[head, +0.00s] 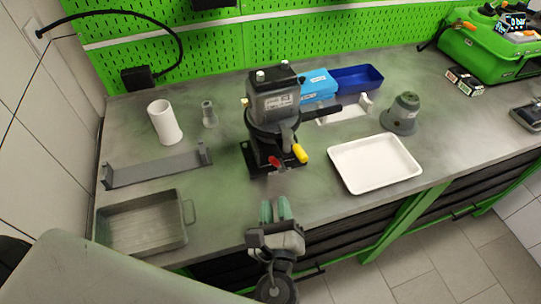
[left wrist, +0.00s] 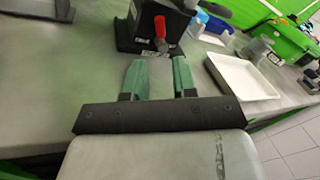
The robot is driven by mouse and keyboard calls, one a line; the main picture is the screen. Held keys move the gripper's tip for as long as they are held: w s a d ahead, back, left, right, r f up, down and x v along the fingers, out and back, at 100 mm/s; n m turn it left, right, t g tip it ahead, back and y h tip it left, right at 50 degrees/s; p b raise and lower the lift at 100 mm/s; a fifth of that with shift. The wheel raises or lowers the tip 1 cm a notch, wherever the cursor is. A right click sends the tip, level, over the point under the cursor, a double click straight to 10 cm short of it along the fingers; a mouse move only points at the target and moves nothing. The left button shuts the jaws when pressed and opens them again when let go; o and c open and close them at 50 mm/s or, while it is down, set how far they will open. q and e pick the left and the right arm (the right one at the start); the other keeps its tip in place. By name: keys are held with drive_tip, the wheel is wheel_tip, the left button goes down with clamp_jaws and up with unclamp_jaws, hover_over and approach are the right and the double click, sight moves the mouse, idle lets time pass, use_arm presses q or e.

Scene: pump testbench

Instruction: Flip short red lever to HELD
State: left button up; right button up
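The short red lever (head: 274,162) is at the front foot of the dark pump unit (head: 273,105) on the bench. It also shows in the left wrist view (left wrist: 160,28), near the top centre, pointing upward there. A yellow-tipped lever (head: 300,153) is just right of it in the head view. My left gripper (head: 275,210) is over the bench's front edge, short of the pump and apart from the red lever. Its two green fingers (left wrist: 159,76) are spread with nothing between them. My right gripper is not in view.
A white tray (head: 375,164) lies right of the pump. A grey metal tray (head: 143,225) and a grey bracket (head: 157,168) lie left. A white cylinder (head: 165,122) and a grey-green conical part (head: 402,113) stand farther out. Bare bench lies between my left gripper and the pump.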

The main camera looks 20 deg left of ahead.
sight(274, 164)
use_arm(q)
drive_tip(key=p+x, duration=0.2)
drive_tip(key=x, duration=0.7)
drive_tip(key=shift+w+r+p, duration=0.1)
drive_tip(key=shift+w+p, duration=0.05)
drive_tip(key=shift+p, duration=0.25)
drive_tip(key=shift+w+a, duration=0.25)
drive_tip(key=shift+w, duration=0.4)
drive_tip(key=shift+c, duration=0.2)
